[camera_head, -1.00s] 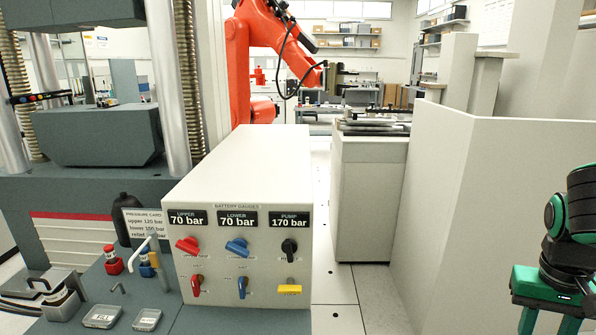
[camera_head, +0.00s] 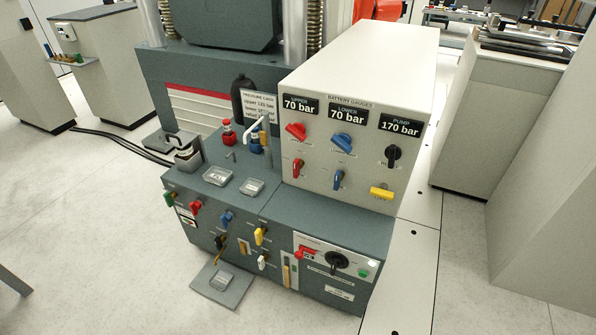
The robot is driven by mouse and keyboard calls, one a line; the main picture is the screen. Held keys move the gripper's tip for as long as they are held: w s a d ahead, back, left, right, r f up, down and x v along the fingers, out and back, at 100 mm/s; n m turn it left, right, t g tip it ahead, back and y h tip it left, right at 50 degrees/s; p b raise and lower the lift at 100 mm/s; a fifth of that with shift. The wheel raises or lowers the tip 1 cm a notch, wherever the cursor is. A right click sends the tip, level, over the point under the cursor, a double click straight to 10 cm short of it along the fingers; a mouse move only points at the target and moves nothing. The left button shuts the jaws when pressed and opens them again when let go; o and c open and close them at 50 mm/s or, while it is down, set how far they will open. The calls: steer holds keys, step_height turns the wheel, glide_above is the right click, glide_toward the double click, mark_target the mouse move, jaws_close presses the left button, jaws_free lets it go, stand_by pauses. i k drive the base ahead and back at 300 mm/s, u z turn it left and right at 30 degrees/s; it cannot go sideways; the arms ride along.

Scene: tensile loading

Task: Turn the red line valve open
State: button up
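The battery gauge cabinet (camera_head: 350,60) is white. Under its "UPPER 70 bar" display are a large red knob (camera_head: 296,131), turned aslant, and a smaller red lever handle (camera_head: 298,167), pointing roughly up and down. A third red handle (camera_head: 195,207) is on the front of the grey base, beside a green handle (camera_head: 170,199). Labels are too small to read, so I cannot tell which is the line valve or whether it is open. My gripper is not in view.
Blue knob (camera_head: 341,143), blue lever (camera_head: 338,179), black knob (camera_head: 392,155) and yellow handle (camera_head: 381,193) share the cabinet face. Red (camera_head: 228,134) and blue-based fittings stand on the grey bench top. A grey plate (camera_head: 222,284) juts out low in front.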

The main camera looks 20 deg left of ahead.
mark_target(298, 164)
steer(key=u, duration=0.05)
steer(key=k, duration=0.5)
steer(key=u, duration=0.55)
steer(key=i, duration=1.3)
steer(key=u, duration=0.55)
